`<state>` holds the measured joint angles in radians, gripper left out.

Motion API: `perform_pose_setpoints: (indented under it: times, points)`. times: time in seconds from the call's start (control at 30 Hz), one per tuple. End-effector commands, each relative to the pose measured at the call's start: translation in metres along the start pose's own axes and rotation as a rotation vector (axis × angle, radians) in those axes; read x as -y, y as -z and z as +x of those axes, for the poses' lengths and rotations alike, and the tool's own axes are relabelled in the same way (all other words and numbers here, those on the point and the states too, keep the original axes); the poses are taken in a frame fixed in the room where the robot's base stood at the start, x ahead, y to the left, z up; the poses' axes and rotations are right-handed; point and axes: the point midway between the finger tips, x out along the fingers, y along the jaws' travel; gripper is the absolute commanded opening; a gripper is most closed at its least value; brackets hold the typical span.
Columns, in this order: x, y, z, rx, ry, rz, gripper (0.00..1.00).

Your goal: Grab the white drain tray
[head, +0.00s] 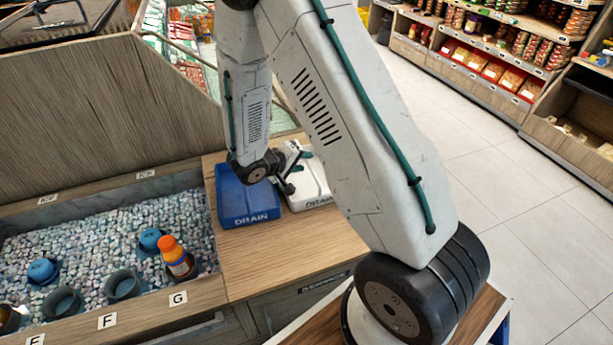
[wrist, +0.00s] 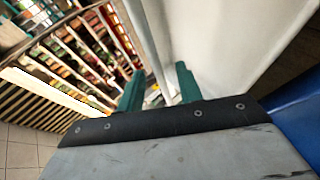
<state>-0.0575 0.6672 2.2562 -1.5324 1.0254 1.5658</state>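The white drain tray (head: 316,188) lies on the wooden counter, to the right of the blue drain tray (head: 247,203). Both are marked DRAIN. My arm covers part of the white tray. My gripper (head: 297,162) is over the back left part of the white tray, close to it. In the wrist view my gripper's two green fingers (wrist: 159,80) stand apart. A pale edge of the white tray (wrist: 225,40) runs between them, with a gap beside the left finger. The gripper looks open, around the edge rather than clamped on it.
The blue tray (wrist: 298,105) is close on the right in the wrist view. Left of the counter is an ice bin (head: 90,240) with cups and an orange-capped bottle (head: 176,258). The front of the wooden counter (head: 285,245) is clear. Shop shelves stand at the back right.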

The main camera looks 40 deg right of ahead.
Motion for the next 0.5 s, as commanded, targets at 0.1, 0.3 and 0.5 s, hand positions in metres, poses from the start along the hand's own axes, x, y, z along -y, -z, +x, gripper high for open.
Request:
perform_pose_setpoints:
  times: [0.1,0.3,0.5]
  points:
    - [-0.001,0.000,0.018,0.003,-0.001,0.001,0.36]
    - [-0.001,0.001,0.025,0.000,0.000,0.001,0.36]
    - [-0.001,0.000,0.025,0.000,0.000,0.000,0.19]
